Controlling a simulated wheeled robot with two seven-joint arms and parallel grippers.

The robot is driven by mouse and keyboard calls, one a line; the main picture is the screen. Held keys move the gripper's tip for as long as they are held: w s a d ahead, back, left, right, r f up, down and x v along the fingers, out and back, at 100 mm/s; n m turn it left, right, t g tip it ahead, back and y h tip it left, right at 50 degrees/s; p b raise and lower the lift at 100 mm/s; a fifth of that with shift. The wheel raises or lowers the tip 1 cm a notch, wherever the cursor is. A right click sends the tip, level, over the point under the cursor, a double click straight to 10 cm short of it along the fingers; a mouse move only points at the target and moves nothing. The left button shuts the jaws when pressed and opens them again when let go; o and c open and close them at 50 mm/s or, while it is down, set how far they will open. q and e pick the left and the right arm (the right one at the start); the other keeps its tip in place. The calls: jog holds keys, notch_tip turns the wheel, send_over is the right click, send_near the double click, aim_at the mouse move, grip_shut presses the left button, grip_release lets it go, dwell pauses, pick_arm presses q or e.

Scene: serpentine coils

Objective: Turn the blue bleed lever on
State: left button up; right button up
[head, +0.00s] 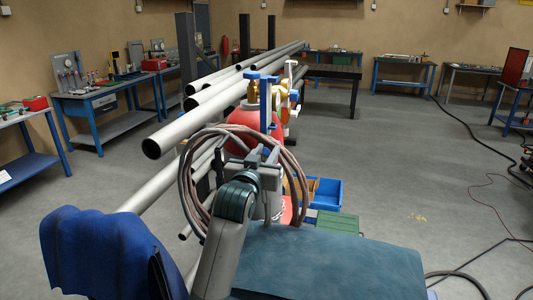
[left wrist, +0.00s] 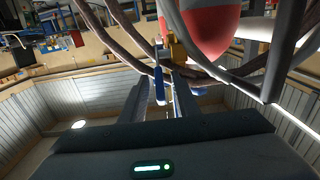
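My left gripper (head: 268,156) reaches forward among looped hoses in front of a red cylinder (head: 248,125). In the left wrist view its fingers (left wrist: 159,82) are apart and nothing is clamped. A slim blue lever (left wrist: 159,86) shows in the gap between the fingers, below a brass fitting (left wrist: 176,48); I cannot tell whether either finger touches it. In the head view, blue valve parts (head: 253,75) and an upright blue bar (head: 266,104) stand above the gripper. I cannot tell which of these is the bleed lever. My right gripper is not in view.
Brown and grey hoses (head: 187,185) loop closely around the gripper. Long steel pipes (head: 180,128) lie on a rack to the left. A blue bin (head: 327,192) and a green box (head: 337,222) are at the right. Open floor lies farther right, crossed by cables.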

pick_arm(q)
jog(key=shift+c, duration=0.7)
grip_shut()
